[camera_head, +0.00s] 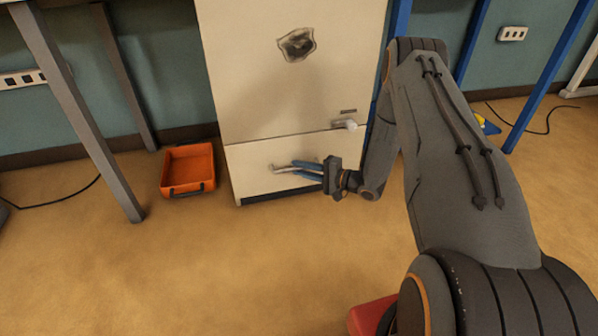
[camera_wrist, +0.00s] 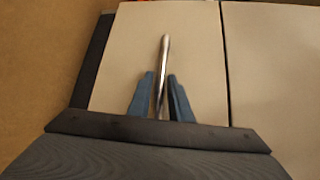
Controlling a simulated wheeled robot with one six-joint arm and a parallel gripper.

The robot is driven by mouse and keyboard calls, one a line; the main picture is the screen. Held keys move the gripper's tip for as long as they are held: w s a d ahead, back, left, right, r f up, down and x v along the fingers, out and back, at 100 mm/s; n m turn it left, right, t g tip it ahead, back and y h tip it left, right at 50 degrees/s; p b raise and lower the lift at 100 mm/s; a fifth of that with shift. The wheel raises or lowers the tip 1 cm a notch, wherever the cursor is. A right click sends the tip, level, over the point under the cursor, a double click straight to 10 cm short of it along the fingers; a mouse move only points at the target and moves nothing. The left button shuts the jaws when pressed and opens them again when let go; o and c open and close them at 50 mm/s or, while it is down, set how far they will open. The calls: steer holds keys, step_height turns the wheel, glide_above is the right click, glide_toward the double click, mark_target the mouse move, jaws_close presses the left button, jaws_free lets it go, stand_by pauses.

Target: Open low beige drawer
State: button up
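The low beige drawer (camera_head: 252,172) is the bottom front of the beige cabinet in the head view, and its face looks flush with the cabinet. My gripper (camera_head: 293,168) is in front of it at the metal bar handle (camera_head: 283,169). In the wrist view the drawer face (camera_wrist: 194,50) fills the middle, and the handle (camera_wrist: 164,60) runs lengthwise between the two blue fingers of my gripper (camera_wrist: 162,92). The fingers stand on both sides of the bar with narrow gaps visible, so they look open around it. Contact near the finger bases is unclear.
The upper cabinet door (camera_head: 255,95) has a handle (camera_head: 345,125) and a dark emblem. An orange bin (camera_head: 188,170) stands on the floor to the left. Grey table legs (camera_head: 95,150) are at left and blue legs (camera_head: 540,85) at right. The floor in front is clear.

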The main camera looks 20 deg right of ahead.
steer(key=shift+w+a, duration=0.2)
steer(key=shift+a, duration=0.05)
jaws_close()
